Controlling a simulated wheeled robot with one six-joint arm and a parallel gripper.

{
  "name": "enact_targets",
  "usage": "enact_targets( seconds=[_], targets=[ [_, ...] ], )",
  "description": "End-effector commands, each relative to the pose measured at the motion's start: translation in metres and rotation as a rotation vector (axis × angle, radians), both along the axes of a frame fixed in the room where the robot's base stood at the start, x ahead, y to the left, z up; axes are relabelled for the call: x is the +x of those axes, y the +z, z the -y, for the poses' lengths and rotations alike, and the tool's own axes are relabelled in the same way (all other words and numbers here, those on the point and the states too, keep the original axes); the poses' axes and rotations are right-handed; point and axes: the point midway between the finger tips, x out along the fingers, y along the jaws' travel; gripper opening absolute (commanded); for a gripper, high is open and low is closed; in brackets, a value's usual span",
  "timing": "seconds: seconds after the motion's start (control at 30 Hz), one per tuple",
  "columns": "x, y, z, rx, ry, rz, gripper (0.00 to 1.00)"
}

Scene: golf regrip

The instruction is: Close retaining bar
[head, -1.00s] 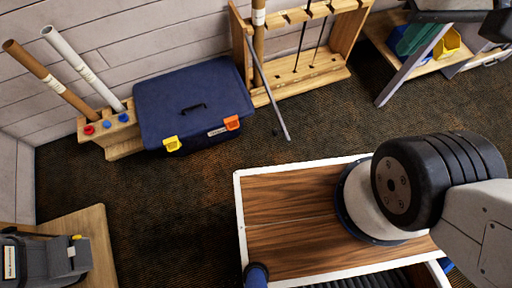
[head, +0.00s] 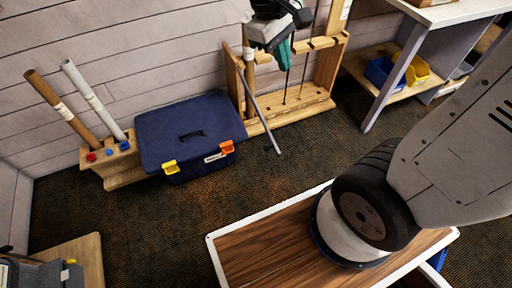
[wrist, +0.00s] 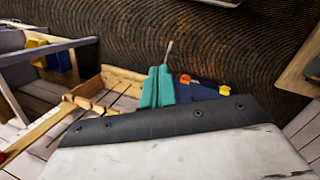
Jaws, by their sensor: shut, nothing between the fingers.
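The retaining bar (head: 262,115) is a thin grey rod that juts out from the left end of the wooden club rack (head: 300,114), angled forward and down to the right over the floor. It stands swung away from the rack's front. My gripper (head: 284,56) has teal fingers, shut and empty, in front of the rack's upper part, to the right of the bar in the head view. The wrist view shows the teal fingers (wrist: 157,86) close together, with a grey rod tip (wrist: 169,46) showing just beyond them. Contact cannot be told.
A dark blue toolbox (head: 190,130) sits left of the rack, with a wooden tube holder (head: 118,165) beside it. Two dark shafts stand in the rack. A shelf with blue and yellow bins (head: 416,70) is at right.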

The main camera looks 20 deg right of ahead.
Motion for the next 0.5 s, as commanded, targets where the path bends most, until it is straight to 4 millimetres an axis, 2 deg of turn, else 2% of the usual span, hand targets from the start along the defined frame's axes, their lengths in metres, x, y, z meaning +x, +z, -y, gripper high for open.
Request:
enact_targets(
  seconds=[0.03, 0.2, 0.37, 0.5],
  targets=[
    [0.016, -0.017, -0.008, -0.028, 0.054, -0.040, 0.00],
    [0.061, -0.071, -0.032, -0.113, 0.234, -0.140, 0.00],
    [0.093, -0.137, -0.060, -0.188, 0.412, -0.235, 0.00],
    [0.110, -0.204, -0.084, -0.249, 0.574, -0.319, 0.00]
  ],
)
